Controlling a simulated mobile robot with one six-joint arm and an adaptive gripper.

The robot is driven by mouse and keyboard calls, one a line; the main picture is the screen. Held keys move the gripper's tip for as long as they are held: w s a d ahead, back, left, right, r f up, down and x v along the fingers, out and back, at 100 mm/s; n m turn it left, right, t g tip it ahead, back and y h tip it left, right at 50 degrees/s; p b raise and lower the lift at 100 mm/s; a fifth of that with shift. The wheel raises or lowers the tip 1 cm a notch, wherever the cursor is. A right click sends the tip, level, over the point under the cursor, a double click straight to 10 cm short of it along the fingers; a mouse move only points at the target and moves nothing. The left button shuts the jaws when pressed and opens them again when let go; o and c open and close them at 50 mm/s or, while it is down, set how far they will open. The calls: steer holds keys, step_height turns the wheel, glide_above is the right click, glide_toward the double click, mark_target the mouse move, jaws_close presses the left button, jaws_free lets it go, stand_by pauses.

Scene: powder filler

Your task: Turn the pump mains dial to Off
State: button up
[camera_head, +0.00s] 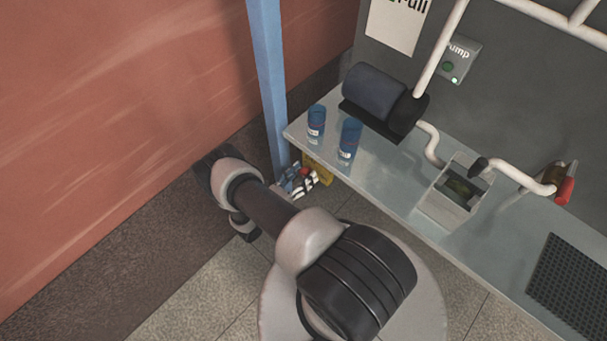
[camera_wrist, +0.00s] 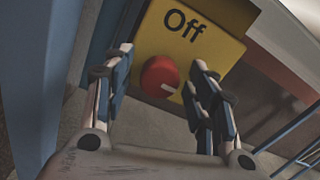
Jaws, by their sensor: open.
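The pump mains dial (camera_wrist: 158,76) is a round red knob on a yellow plate (camera_wrist: 205,50) marked "Off" above it. A short white mark shows at the knob's lower right, away from the word. My gripper (camera_wrist: 162,64) is open, with one finger on each side of the knob in the wrist view. I cannot tell whether the fingers touch it. In the head view my gripper (camera_head: 302,183) is just in front of the plate.
A blue post (camera_head: 268,80) stands close left of the plate. The table (camera_head: 385,185) overhangs to the right, carrying blue cups (camera_head: 349,140), a dark motor-like cylinder (camera_head: 376,95) and a metal box (camera_head: 449,207). A red wall (camera_head: 120,110) is at left. Floor is clear below.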

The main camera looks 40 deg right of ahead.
steer(key=shift+d, duration=0.3)
steer(key=shift+c, duration=0.4)
steer(key=c, duration=1)
